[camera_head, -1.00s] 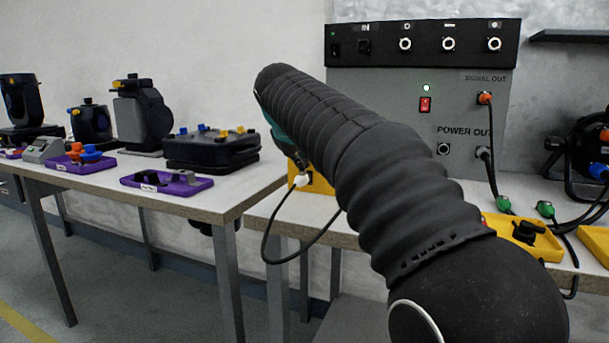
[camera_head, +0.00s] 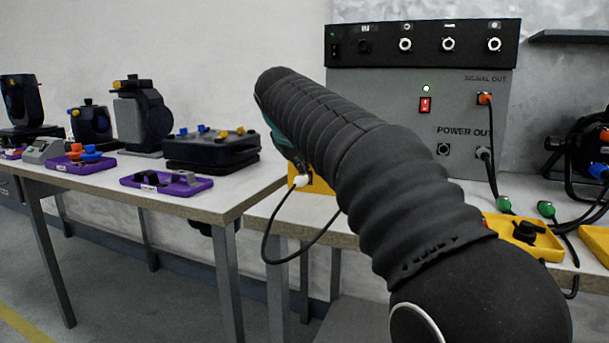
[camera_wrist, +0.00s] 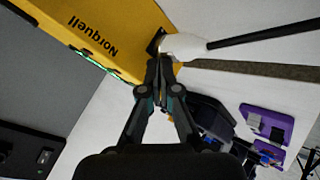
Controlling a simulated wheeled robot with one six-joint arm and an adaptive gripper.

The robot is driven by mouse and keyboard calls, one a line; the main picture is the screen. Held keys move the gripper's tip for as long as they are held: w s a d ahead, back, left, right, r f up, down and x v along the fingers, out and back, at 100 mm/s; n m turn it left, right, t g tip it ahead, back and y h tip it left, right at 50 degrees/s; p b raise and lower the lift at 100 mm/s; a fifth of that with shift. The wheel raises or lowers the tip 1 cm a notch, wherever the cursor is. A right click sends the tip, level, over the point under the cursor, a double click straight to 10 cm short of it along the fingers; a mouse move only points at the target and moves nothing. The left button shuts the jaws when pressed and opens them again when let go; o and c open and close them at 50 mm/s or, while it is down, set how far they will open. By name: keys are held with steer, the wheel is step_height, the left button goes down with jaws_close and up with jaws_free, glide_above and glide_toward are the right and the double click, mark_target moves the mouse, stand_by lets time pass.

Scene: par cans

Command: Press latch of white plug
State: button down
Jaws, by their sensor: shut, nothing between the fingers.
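The white plug (camera_wrist: 183,45) sits against the end of a yellow box marked "Norquell" (camera_wrist: 95,28), by a dark socket, with a black cable running off to the right in the wrist view. In the head view the white plug (camera_head: 300,181) shows beside the yellow box (camera_head: 318,184), partly behind my arm. My gripper (camera_wrist: 160,62) is shut and empty, its fingertips right at the near side of the plug. I cannot tell whether they touch it. The plug's latch is too small to make out.
A black cable (camera_head: 268,238) hangs in a loop from the plug below the table edge. A grey power panel (camera_head: 455,110) stands behind on the right table. A purple tray (camera_head: 190,190) and a black case (camera_head: 212,150) lie on the left table.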

mark_target(301, 175)
stand_by(0.5)
steer(key=shift+r+p, duration=0.75)
steer(key=shift+p, duration=0.15)
step_height(301, 175, up, 5)
steer(key=p, duration=0.5)
